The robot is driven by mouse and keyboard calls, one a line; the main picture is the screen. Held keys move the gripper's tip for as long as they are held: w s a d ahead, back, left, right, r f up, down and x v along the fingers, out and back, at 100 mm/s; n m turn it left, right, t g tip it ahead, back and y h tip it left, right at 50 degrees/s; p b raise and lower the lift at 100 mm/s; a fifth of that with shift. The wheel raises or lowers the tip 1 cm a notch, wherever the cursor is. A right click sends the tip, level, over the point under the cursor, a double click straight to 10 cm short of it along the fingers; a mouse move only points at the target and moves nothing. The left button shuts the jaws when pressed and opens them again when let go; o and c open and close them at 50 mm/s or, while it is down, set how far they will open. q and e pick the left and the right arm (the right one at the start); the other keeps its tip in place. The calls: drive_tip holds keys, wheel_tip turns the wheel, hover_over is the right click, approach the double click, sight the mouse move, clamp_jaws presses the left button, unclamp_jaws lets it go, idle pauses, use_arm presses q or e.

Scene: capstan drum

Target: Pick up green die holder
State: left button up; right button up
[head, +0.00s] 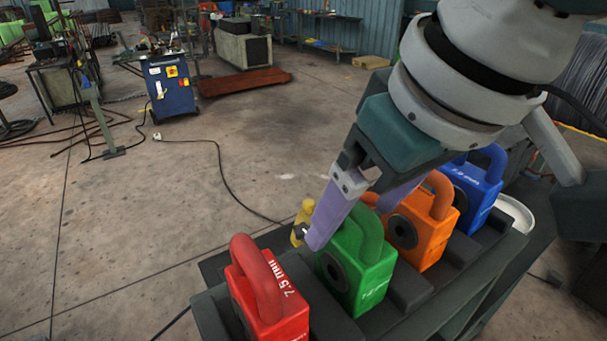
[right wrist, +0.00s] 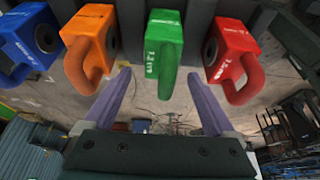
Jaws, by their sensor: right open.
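The green die holder (head: 362,268) is a block with a looped handle and a dark round hole. It sits in a dark rack between the red die holder (head: 267,293) and the orange die holder (head: 423,228). My right gripper (head: 345,215) is above and behind the green one, its purple fingers apart. In the right wrist view the green die holder (right wrist: 164,45) stands between the lines of the two open fingers (right wrist: 162,92), its handle pointing down toward the palm. Nothing is between the fingertips that I can confirm as gripped. My left gripper is not in view.
A blue die holder (head: 474,190) stands at the rack's far right end. A small yellow object (head: 302,222) is behind the rack, partly hidden by a finger. A white dish (head: 516,214) lies at right. A blue machine (head: 169,88) stands on the open floor behind.

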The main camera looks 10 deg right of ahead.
drive_tip(key=shift+x, duration=1.4)
clamp_jaws()
drive_tip(key=shift+w+r, duration=0.1)
drive_tip(key=shift+r, duration=0.05)
